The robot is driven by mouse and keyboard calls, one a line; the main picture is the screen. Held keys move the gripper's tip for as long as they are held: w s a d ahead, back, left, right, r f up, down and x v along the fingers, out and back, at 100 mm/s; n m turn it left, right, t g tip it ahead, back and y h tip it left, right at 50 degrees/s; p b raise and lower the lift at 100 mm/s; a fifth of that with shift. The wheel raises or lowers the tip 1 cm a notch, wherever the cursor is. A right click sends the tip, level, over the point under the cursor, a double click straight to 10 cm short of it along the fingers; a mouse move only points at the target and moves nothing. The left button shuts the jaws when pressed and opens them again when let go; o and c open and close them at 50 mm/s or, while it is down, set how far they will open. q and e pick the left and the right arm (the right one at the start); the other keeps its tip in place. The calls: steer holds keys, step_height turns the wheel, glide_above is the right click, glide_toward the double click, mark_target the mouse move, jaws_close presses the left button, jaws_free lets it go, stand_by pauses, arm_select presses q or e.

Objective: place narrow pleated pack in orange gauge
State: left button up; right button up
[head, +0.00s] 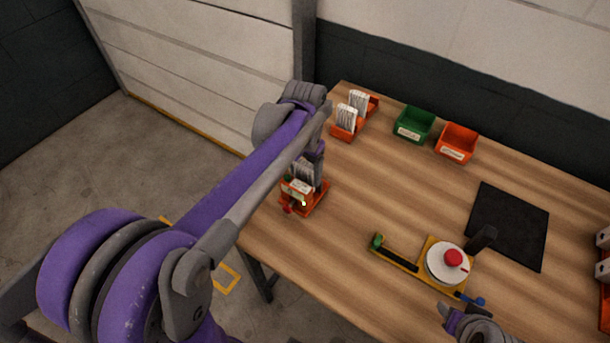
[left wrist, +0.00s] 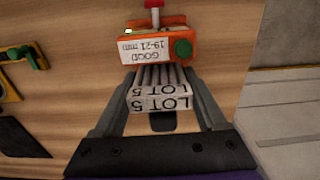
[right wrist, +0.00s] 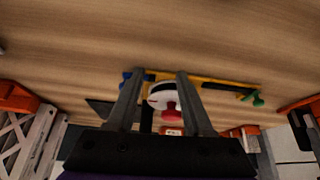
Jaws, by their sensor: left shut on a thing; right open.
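The orange gauge (head: 315,205) stands near the table's left edge, with a green knob, a red knob and a label reading "GOOD 19-21 mm"; it also shows in the left wrist view (left wrist: 185,35). My left gripper (head: 312,160) is shut on a grey-white pleated pack (left wrist: 160,98) marked "LOT 5", with one finger on each side. The pack (head: 301,167) is right at the gauge, behind its label in the head view. I cannot tell how deep it sits in the gauge. My right gripper (right wrist: 160,75) is open and empty above the table's front.
A yellow fixture (head: 396,259) with a white dial (head: 447,263) and red knob lies mid-table beside a black mat (head: 508,226). An orange rack (head: 344,134) holding packs, a green bin (head: 414,126) and an orange bin (head: 457,141) stand at the back. Bare wood separates them.

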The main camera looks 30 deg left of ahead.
arm_select(q)
steer(key=shift+f, duration=0.85)
steer(key=shift+f, duration=0.2)
steer(key=o, duration=1.3)
steer(key=shift+c, duration=0.2)
step_height(320, 180, up, 12)
steer(key=shift+f, duration=0.1)
steer(key=shift+s, duration=0.1)
steer(key=s+d+f+t, duration=0.2)
steer(key=s+f, duration=0.2)
steer(key=s+d+f+t, duration=0.2)
steer(key=s+f, duration=0.2)
steer(key=s, duration=0.1)
steer(key=s+d+f+n+t, duration=0.1)
steer(key=s+d+f, duration=0.1)
steer(key=s+f, duration=0.2)
steer(key=shift+s+d+f+t, duration=0.3)
steer(key=shift+s+d+t, duration=0.05)
steer(key=shift+d+t, duration=0.05)
